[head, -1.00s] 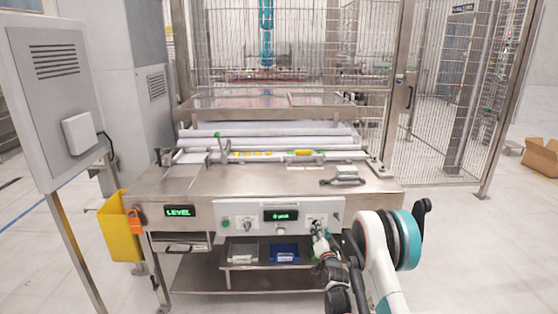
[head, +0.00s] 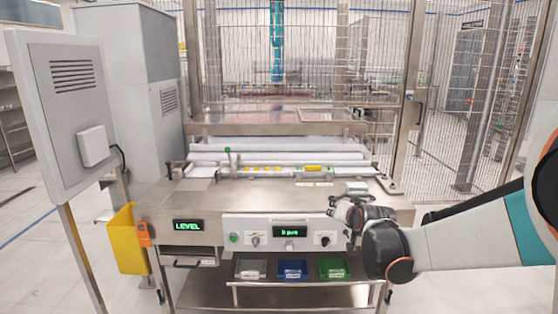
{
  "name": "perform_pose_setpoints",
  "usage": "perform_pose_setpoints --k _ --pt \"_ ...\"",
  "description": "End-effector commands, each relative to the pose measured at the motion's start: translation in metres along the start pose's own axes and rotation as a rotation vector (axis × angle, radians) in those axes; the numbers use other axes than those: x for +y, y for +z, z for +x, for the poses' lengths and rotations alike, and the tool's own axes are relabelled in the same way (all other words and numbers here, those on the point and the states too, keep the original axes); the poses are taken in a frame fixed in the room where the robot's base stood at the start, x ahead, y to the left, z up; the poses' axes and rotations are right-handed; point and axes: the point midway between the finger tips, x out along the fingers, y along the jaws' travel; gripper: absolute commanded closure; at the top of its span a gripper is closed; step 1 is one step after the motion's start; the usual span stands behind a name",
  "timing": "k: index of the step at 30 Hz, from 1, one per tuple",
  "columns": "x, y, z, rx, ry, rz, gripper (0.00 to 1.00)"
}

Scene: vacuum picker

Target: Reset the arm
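My arm reaches in from the right edge, and my gripper (head: 340,208) is at the front right edge of the steel bench (head: 262,195). It appears small and dark, and I cannot see whether its fingers are open or shut. Nothing is visible held in it. The white control panel (head: 266,230) on the bench front has a green button (head: 233,238), a left knob (head: 254,240), a middle knob (head: 290,244) and a right knob (head: 325,240). My gripper is above and right of the right knob. A lit display (head: 290,232) is on the panel.
A green "LEVEL" display (head: 188,226) is left of the panel. Grey (head: 251,268), blue (head: 292,269) and green bins (head: 334,268) sit on a shelf below. A yellow holder (head: 126,240) hangs at the left. White rolls (head: 280,150) and a mesh fence (head: 450,120) are behind.

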Motion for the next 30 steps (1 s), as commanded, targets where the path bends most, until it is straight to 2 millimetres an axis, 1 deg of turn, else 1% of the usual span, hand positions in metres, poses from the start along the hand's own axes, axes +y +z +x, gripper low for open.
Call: perform_pose_setpoints --k 1,3,8,12,14,18,20,24,27,30 --pt "-0.001 0.001 -0.02 -0.02 0.008 -0.017 0.67" --pt "-0.002 0.003 -0.044 -0.049 0.019 -0.04 0.67" --pt "0.0 0.015 -0.099 -0.113 0.045 -0.095 0.67" --pt "0.004 0.031 -0.147 -0.171 0.066 -0.143 0.67" --pt "0.007 0.04 -0.167 -0.196 0.075 -0.163 0.67" --pt "0.016 0.063 -0.212 -0.255 0.095 -0.209 0.67" --pt "0.02 0.075 -0.231 -0.279 0.104 -0.228 0.67" --pt "0.032 0.104 -0.273 -0.338 0.123 -0.272 0.67" --pt "0.042 0.127 -0.299 -0.38 0.136 -0.303 0.67" --pt "0.05 0.147 -0.32 -0.414 0.145 -0.328 0.67"
